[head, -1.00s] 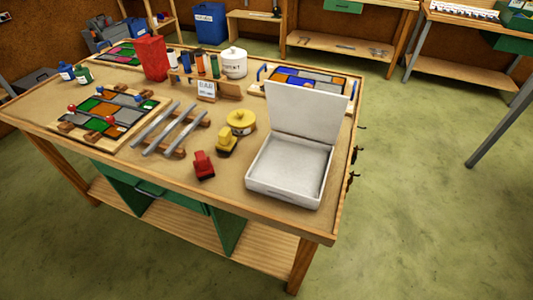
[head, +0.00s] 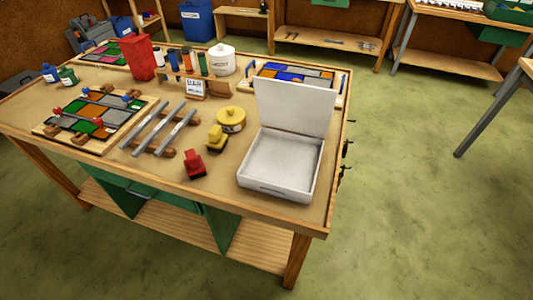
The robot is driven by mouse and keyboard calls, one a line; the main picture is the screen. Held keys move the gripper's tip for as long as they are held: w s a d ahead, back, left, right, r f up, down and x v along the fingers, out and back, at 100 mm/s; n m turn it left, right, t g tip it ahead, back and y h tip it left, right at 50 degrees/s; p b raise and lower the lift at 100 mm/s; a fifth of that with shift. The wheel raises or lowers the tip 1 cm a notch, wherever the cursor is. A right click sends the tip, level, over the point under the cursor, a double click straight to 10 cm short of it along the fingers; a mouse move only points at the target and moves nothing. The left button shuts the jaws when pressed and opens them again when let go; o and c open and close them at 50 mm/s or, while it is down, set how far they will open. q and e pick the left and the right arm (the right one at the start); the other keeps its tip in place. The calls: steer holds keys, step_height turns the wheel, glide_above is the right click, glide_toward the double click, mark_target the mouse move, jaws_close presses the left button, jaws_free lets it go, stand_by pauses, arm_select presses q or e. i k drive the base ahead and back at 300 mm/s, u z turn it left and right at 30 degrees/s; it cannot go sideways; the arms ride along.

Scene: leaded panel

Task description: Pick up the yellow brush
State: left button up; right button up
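The yellow brush (head: 216,138) is a small block-like thing with a dark underside. It stands on the brown-topped workbench (head: 90,86) near the middle of its front half. A round yellow tin (head: 231,121) is just behind it and a similar red brush (head: 194,164) is in front and to the left. An open white case (head: 281,160) stands to its right with its lid up. Neither of my grippers shows in the head view.
Metal bars (head: 158,134) on wooden supports lie left of the brush. Green floor (head: 420,200) is clear to the right of the bench.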

mark_target(218, 141)
steer(key=u, duration=0.05)
steer(key=k, duration=1.15)
steer(key=z, duration=0.75)
steer(key=i, duration=1.1)
steer(key=u, duration=0.7)
